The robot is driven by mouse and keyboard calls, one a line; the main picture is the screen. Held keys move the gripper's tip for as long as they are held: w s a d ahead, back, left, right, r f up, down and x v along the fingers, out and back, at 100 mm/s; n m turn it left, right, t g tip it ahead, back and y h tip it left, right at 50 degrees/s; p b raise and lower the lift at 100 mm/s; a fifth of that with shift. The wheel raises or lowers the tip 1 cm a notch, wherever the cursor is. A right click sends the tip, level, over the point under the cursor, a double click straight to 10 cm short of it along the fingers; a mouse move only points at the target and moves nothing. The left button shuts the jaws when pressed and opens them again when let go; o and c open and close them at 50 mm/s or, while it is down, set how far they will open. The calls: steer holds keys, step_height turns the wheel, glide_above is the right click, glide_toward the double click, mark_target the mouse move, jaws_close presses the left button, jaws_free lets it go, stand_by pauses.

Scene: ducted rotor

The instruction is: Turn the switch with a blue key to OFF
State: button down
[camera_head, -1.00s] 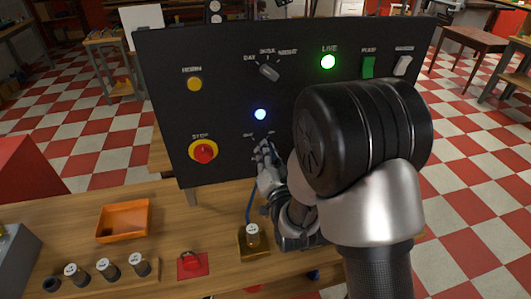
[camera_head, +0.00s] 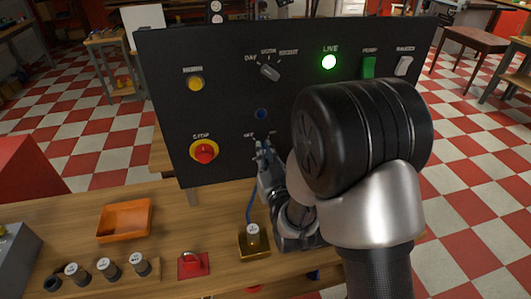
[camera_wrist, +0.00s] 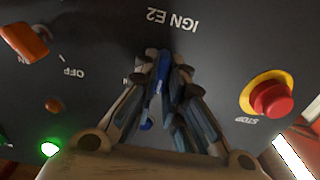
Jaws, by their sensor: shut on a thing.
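My gripper (camera_head: 262,146) is at the lower middle of the black panel, with its fingers on the switch below a small lamp (camera_head: 261,114). In the wrist view the panel is upside down, and the gripper (camera_wrist: 163,68) is shut on the blue key (camera_wrist: 159,84). The fingers hide most of the key and the switch face, so I cannot read its position. The label "IGN E2" (camera_wrist: 172,20) shows beside it. The small lamp is dark.
A red STOP button (camera_head: 204,152) is left of my gripper; it also shows in the wrist view (camera_wrist: 270,98). An orange-handled switch (camera_wrist: 25,42) marked OFF is nearby. The green LIVE lamp (camera_head: 329,62) is lit. An orange tray (camera_head: 124,219) stands on the bench.

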mark_target(260, 116)
steer(key=shift+a+n, duration=0.2)
steer(key=shift+n, duration=3.6)
steer(key=c, duration=1.7)
jaws_free()
steer(key=shift+f, duration=0.1)
step_height(260, 116, up, 10)
steer(key=shift+r, duration=0.1)
